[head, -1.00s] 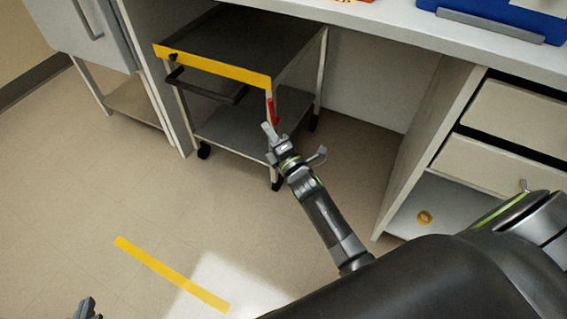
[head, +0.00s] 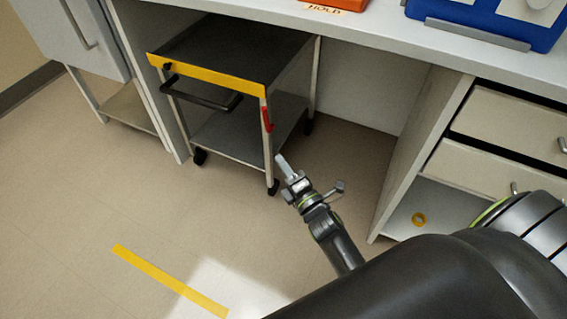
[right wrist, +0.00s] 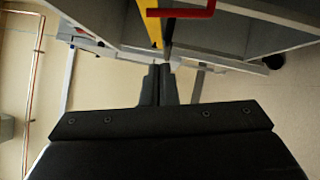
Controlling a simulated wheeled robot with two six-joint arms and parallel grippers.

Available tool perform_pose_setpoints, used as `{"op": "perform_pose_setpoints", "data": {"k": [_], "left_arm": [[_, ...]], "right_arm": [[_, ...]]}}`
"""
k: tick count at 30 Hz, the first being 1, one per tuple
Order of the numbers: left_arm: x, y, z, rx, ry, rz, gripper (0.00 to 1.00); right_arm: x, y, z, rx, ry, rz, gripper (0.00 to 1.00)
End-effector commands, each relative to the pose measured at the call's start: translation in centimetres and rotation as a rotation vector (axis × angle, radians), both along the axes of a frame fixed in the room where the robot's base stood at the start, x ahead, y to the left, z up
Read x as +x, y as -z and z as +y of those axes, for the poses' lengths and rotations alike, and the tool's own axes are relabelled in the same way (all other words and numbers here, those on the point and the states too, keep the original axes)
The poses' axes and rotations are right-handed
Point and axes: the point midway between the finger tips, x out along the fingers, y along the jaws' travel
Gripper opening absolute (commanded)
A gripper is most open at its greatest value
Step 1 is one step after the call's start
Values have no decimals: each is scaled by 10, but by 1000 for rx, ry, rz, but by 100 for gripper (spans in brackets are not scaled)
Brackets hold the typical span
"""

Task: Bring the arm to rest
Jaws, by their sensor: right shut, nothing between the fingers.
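My right gripper (head: 281,160) is shut and empty, with its fingers together. In the head view it lies over the floor just right of the cart's near right leg, below the red lever (head: 267,119). In the right wrist view the closed fingers (right wrist: 157,72) point toward the cart, whose yellow edge (right wrist: 151,22) and red lever (right wrist: 182,13) show beyond them. I see no contact with the cart. My left gripper is out of view.
A wheeled cart with a yellow front edge (head: 205,75) and a black handle (head: 201,98) stands under the white bench (head: 400,50). An open-drawer cabinet (head: 500,118) with a yellow tape roll (head: 418,219) on its low shelf is at right. Floor at left is clear, with a yellow stripe (head: 170,281).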

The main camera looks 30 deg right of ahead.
Motion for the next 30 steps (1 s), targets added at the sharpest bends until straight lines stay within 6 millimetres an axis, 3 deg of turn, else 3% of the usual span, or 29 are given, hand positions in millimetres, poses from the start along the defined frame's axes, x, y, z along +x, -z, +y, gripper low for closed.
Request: {"op": "perform_pose_setpoints", "data": {"k": [19, 23, 30], "left_arm": [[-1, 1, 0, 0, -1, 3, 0], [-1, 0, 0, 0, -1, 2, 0], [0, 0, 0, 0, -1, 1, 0]], "right_arm": [[-4, 3, -7, 47, 20, 30, 0], [-18, 12, -28, 220, 95, 135, 0], [-75, 42, -66, 756, 315, 416, 0]]}}
